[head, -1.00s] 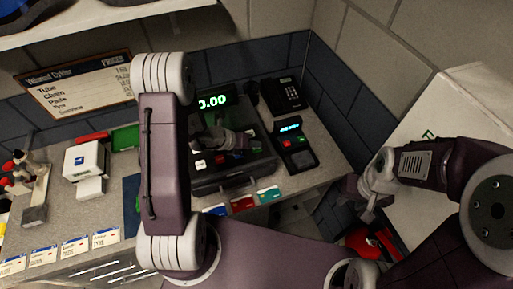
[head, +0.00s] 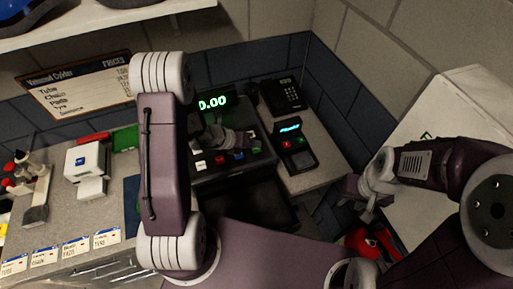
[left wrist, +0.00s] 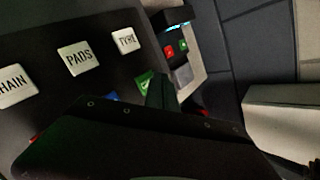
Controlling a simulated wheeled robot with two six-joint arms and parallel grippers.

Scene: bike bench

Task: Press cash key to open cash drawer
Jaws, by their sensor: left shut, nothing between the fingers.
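The black cash register (head: 205,180) stands on the counter with a green 0.00 display (head: 212,103). Its cash drawer (head: 250,207) is slid out at the front, dark inside. My left gripper (head: 246,142) is shut and empty, low over the right part of the keypad. In the left wrist view the shut fingers (left wrist: 160,90) are beside the green key (left wrist: 144,82), partly covering it; I cannot tell if they touch it. A blue key (left wrist: 112,96) and white keys marked PADS (left wrist: 79,58) and TYRE (left wrist: 127,40) show there too. My right gripper (head: 368,193) is away at the right; its jaw opening is unclear.
A card terminal (head: 293,147) and a black phone (head: 283,96) stand right of the register. A white label printer-like box (head: 86,162) and a price board (head: 78,84) are at the left. The open drawer overhangs the counter's front.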

